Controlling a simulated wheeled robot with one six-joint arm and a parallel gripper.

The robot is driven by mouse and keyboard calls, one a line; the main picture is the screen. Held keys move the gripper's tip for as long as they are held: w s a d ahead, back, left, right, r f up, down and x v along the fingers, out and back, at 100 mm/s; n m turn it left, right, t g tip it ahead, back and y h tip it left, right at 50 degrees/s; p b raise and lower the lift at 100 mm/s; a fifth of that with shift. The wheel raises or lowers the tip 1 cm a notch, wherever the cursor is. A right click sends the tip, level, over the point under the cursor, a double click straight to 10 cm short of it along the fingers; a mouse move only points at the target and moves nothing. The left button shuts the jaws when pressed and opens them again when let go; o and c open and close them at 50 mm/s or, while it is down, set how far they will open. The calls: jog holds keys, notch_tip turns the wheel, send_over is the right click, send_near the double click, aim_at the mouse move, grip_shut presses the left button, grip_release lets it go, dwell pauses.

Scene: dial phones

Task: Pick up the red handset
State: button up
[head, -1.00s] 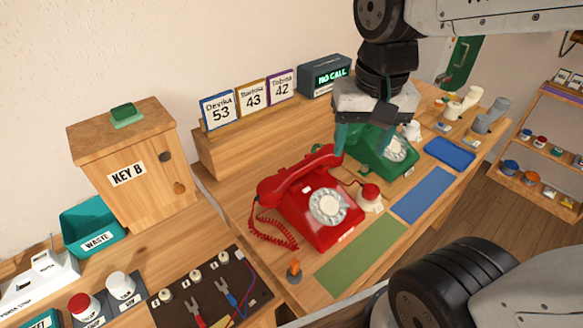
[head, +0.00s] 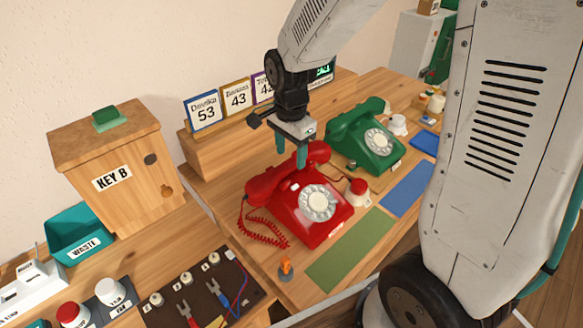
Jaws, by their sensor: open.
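The red handset (head: 262,186) lies across the cradle of the red dial phone (head: 331,222). Its coiled red cord (head: 262,232) hangs at the phone's left side. My gripper (head: 291,155) points down with its two teal fingers apart. It is at the handset's middle part, and the fingers overlap the handset in the head view. I cannot tell whether the fingers straddle the handset or touch it. The middle of the handset is partly hidden behind the gripper.
A green dial phone (head: 362,138) stands to the right. A red button on a white base (head: 355,192) sits between the phones. Number cards (head: 203,111) stand on a wooden ledge behind. A green mat (head: 349,250) and a blue mat (head: 408,189) lie clear in front.

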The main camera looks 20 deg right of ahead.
aim_at(291, 161)
jog(key=shift+s+f, duration=0.15)
jog(key=shift+f, duration=1.7)
